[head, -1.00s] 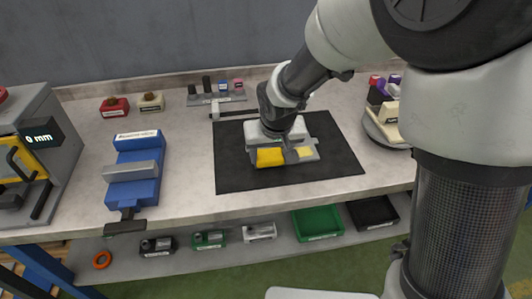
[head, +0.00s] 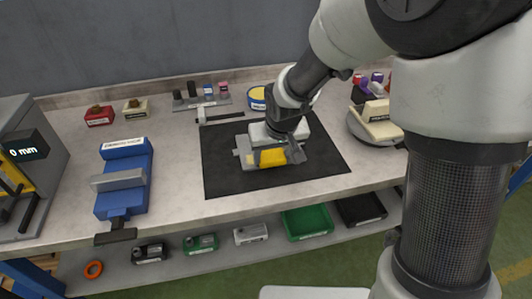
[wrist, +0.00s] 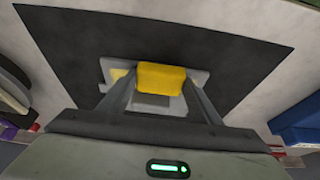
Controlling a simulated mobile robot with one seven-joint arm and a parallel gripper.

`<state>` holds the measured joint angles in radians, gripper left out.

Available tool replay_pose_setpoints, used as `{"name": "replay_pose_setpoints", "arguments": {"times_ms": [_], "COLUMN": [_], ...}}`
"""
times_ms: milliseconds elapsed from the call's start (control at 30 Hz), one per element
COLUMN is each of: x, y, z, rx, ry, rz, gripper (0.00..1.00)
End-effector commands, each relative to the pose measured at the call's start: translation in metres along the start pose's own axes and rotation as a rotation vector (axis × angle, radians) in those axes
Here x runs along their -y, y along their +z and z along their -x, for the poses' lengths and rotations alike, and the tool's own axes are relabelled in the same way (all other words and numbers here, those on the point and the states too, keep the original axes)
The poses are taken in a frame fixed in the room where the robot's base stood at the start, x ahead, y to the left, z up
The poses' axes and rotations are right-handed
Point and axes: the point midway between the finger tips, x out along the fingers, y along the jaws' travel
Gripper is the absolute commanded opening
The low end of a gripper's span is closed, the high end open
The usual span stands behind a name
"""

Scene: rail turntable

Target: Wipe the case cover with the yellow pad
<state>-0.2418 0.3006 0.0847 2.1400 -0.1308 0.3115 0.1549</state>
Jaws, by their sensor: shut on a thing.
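My gripper (head: 271,157) is shut on the yellow pad (head: 268,158), low over the black mat (head: 222,180). The pad also shows between the fingers in the wrist view (wrist: 162,78). The light grey case cover (head: 243,152) lies on the mat under and around the pad, partly hidden by my gripper. In the wrist view the cover (wrist: 197,78) shows on both sides of the pad, with a pale yellowish patch (wrist: 118,75) on it. The pad seems to touch the cover, but I cannot be sure.
A blue vise (head: 124,180) stands left of the mat, with a grey machine (head: 38,160) beyond it. A hammer (head: 218,117) and a round yellow-topped tin (head: 257,98) lie behind the mat. A turntable with a cream block (head: 377,118) is at right.

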Motion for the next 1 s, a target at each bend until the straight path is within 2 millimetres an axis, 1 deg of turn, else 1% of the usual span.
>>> {"name": "replay_pose_setpoints", "arguments": {"times_ms": [33,133,567,900,1000], "x": [-0.005,-0.01,-0.013,-0.035,-0.039], "y": [0.003,0.003,0.002,-0.001,-0.001], "z": [-0.001,-0.001,0.0,0.002,0.002], "rx": [0.008,0.008,0.006,0.004,0.002], "ry": [0.003,0.002,0.002,0.001,0.001], "rz": [-0.003,-0.003,-0.002,-0.004,-0.002], "gripper": [0.4,0.4,0.4,0.4,0.4]}}
